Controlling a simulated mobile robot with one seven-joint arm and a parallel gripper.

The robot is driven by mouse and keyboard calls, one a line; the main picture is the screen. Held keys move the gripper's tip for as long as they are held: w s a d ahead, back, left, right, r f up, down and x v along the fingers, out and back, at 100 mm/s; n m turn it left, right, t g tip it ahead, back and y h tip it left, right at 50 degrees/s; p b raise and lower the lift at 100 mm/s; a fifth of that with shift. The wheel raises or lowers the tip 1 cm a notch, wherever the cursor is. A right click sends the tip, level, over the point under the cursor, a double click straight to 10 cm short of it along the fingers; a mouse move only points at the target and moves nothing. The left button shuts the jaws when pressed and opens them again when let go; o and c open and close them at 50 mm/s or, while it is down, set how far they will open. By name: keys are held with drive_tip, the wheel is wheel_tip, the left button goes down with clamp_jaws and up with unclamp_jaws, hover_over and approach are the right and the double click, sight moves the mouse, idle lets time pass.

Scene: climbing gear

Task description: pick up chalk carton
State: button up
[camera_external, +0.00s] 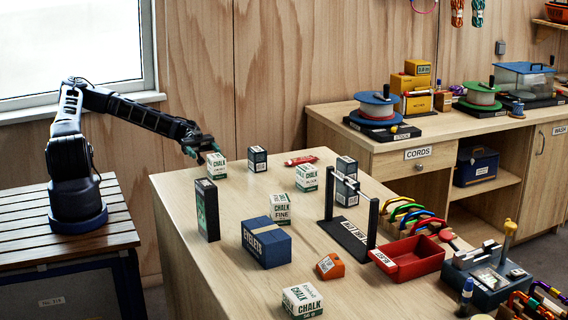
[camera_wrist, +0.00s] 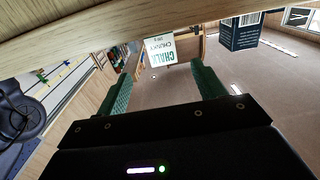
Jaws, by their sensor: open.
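Several white-and-green chalk cartons stand on the wooden table. The nearest to my gripper (camera_external: 200,145) is a chalk carton (camera_external: 216,166) at the table's far left corner. In the wrist view, a carton marked CHALK CHUNKY (camera_wrist: 170,51) shows in line with the gap between my green fingers (camera_wrist: 162,72). The fingers are apart and hold nothing. I cannot tell how far beyond the fingertips the carton is. Other chalk cartons stand further off: one at the back middle (camera_external: 307,178), one marked FINE (camera_external: 281,208), and one at the front (camera_external: 303,300).
A dark box (camera_external: 257,160) stands just right of the nearest carton; it also shows in the wrist view (camera_wrist: 240,32). A tall black box (camera_external: 207,210) and a blue EYELETS box (camera_external: 266,243) stand nearer the front. A red tray (camera_external: 412,262) is at right.

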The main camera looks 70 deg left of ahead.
approach(215, 162)
drive_tip(key=shift+w+d+f, duration=0.2)
drive_tip(key=shift+w+f, duration=0.35)
drive_tip(key=shift+f, duration=0.2)
drive_tip(key=shift+w+d+f, duration=0.1)
drive_tip(key=shift+w+d, duration=0.05)
drive_tip(key=shift+d, duration=1.15)
drive_tip(key=shift+w+d+f, duration=0.1)
drive_tip(key=shift+d, duration=1.2)
drive_tip(key=c, duration=1.1)
drive_tip(key=shift+r, duration=0.1)
wheel_tip(215, 162, up, 20)
drive_tip(key=shift+d+f, duration=0.1)
